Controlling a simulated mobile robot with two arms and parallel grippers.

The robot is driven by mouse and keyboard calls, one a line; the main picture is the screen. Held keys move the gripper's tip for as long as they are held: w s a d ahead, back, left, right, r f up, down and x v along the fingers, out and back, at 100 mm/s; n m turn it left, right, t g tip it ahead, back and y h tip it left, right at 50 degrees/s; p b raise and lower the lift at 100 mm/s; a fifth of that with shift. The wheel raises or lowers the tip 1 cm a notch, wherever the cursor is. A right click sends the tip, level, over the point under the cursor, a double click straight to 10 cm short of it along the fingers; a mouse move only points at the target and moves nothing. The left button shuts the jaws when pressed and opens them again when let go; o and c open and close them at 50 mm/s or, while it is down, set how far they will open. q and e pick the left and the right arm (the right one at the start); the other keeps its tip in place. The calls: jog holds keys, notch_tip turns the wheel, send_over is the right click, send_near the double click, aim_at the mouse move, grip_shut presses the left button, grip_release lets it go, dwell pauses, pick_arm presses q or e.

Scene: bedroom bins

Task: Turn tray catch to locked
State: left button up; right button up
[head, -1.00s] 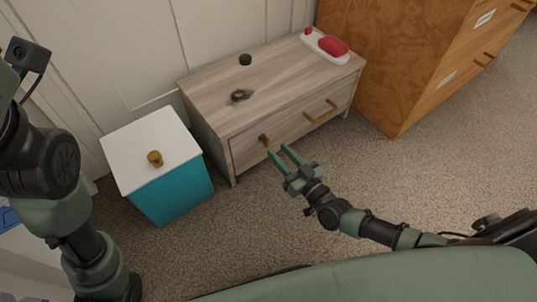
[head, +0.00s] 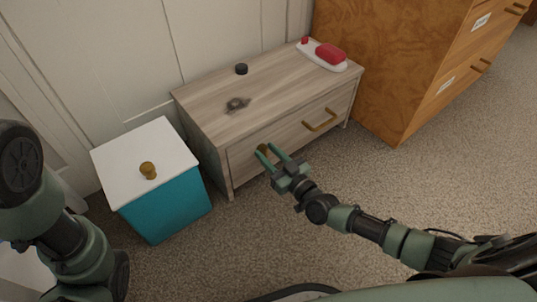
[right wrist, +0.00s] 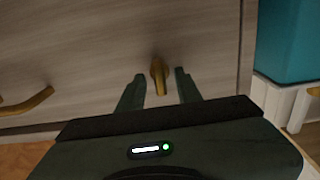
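The brass catch (right wrist: 158,72) is a small lever on the drawer front of a low wooden cabinet. In the right wrist view it points towards me and down the picture, between my right gripper's two fingers. In the head view the catch (head: 263,149) is partly hidden by the fingers. My right gripper (head: 267,149) is open, its fingertips at the drawer front on either side of the catch. The right wrist view shows a gap between the catch and each finger of the right gripper (right wrist: 157,82). My left arm shows at the left; its gripper is out of view.
The wooden cabinet (head: 215,125) has a brass drawer handle (head: 320,120) right of the catch. On its top are a black puck (head: 241,69), a dark patterned item (head: 237,104) and a white tray (head: 310,52) with red things. A teal bin (head: 170,210) with a white lid stands left.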

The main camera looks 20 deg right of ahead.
grip_shut()
jog(key=shift+m, duration=1.4)
jog(key=m, duration=0.3)
jog(key=shift+d+m, duration=0.1)
jog(key=shift+m, duration=0.2)
jog(key=m, duration=0.3)
jog(key=m+b, duration=0.1)
jog(key=m, duration=0.7)
jog(key=shift+d+f+b, duration=0.15)
jog(key=shift+f+b, duration=0.1)
jog(key=shift+b, duration=0.05)
